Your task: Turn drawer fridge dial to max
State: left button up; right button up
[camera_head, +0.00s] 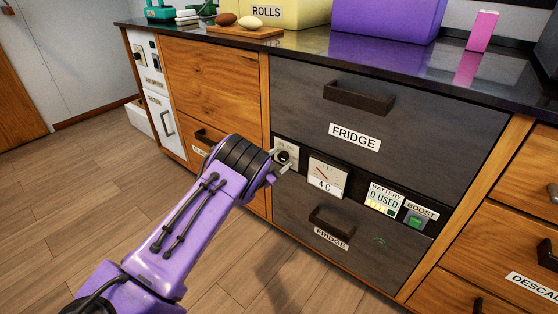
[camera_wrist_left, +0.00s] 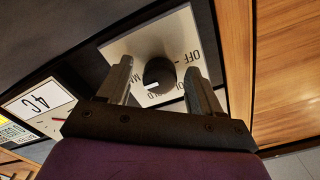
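The fridge dial (camera_head: 284,156) is a small dark knob on a pale plate, at the left end of the panel between the two fridge drawers. In the left wrist view the knob (camera_wrist_left: 159,75) is round and black, with a white mark on its rim. Its plate (camera_wrist_left: 130,45) reads OFF, with other lettering partly hidden. My left gripper (camera_head: 281,165) is at the dial. In the left wrist view its two fingers (camera_wrist_left: 160,85) stand apart, one on each side of the knob, with visible gaps. My right gripper is not in view.
A gauge (camera_head: 327,177) reading 4 C sits right of the dial, then a battery display (camera_head: 384,199) and a green boost button (camera_head: 415,220). Drawer handles (camera_head: 358,96) stick out above and below (camera_head: 331,221). The wooden floor (camera_head: 75,215) in front is clear.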

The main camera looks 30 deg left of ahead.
pick_arm(q)
jog(key=shift+r, duration=0.1)
jog(key=shift+s, duration=0.3)
jog(key=s+p, duration=0.2)
jog(key=s, duration=0.7)
jog(key=shift+s+a, duration=0.4)
